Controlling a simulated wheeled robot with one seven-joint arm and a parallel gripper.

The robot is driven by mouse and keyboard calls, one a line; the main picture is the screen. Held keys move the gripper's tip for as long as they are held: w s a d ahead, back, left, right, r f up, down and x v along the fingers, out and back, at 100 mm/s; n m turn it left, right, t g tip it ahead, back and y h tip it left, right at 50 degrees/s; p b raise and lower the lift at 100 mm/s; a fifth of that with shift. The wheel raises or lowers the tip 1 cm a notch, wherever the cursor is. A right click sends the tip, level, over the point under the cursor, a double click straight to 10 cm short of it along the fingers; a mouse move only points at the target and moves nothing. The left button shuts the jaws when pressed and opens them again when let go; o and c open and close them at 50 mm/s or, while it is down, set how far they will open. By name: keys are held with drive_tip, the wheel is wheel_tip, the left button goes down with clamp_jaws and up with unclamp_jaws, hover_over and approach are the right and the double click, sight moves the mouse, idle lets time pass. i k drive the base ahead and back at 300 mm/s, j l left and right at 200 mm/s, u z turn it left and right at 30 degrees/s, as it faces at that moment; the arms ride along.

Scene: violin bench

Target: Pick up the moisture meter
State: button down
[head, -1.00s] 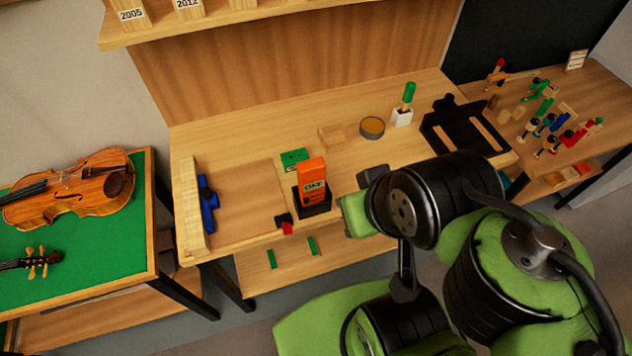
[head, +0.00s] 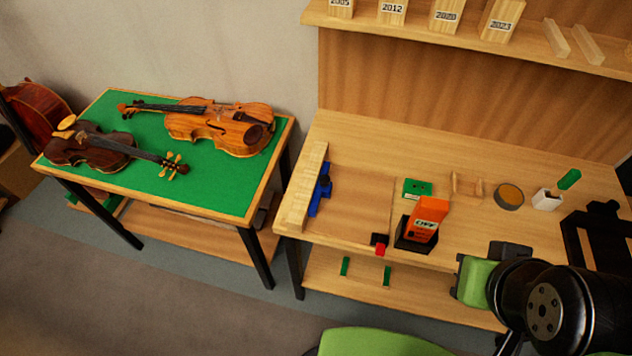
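The moisture meter appears to be the orange box-shaped device (head: 428,216) with a dark-lettered pale panel. It stands upright, tilted slightly, in a black holder (head: 414,243) near the front edge of the wooden bench (head: 350,138). The holder hides its lower end. My arm's green and black end, with my gripper (head: 458,277), is at the lower right, right of the meter and apart from it. The fingers do not show clearly, and I see nothing held.
Left of the meter are a black-and-red item (head: 380,245) and a blue tool (head: 320,190). A violin table (head: 215,190) stands left. A shelf (head: 420,30) overhangs the bench's back.

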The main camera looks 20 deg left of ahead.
sight(428, 215)
drive_tip(key=i+j+u, duration=0.15)
drive_tip(key=j, duration=0.25)
drive_tip(key=j+u, duration=0.15)
drive_tip(key=j, duration=0.25)
drive_tip(key=i+j+u, duration=0.1)
drive_tip(key=j, duration=0.3)
drive_tip(key=i, duration=0.1)
